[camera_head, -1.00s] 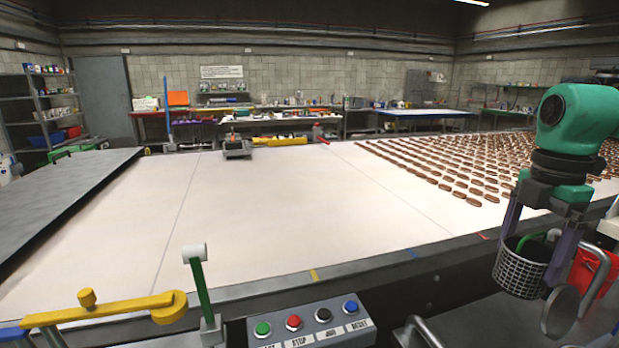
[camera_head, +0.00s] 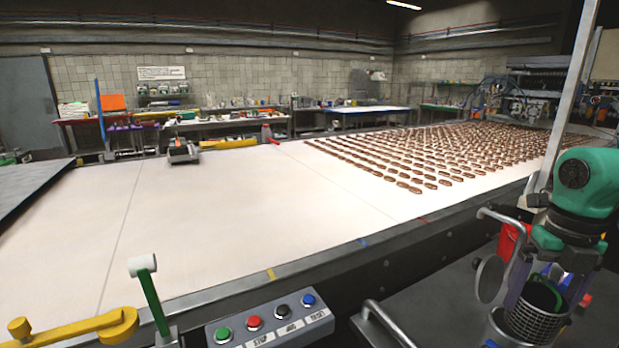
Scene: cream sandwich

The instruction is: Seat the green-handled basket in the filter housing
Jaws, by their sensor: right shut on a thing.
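My right gripper (camera_head: 545,288) points down at the lower right, shut on the green handle of the mesh basket (camera_head: 534,320). The basket is dark wire mesh, roughly upright, at the bottom edge of the picture. A grey metal rim of what looks like the filter housing (camera_head: 497,328) shows close to the left of the basket. I cannot tell whether the basket is inside it or only above or in front of it. A round grey lid (camera_head: 490,279) stands upright just behind. My left gripper is not in view.
A red container (camera_head: 508,246) stands behind my right arm. A curved metal handle (camera_head: 500,217) rises near the lid, and another rail (camera_head: 388,322) is at the bottom. The white conveyor (camera_head: 230,215) carries rows of sandwiches (camera_head: 440,160). A button panel (camera_head: 270,322) is at the front.

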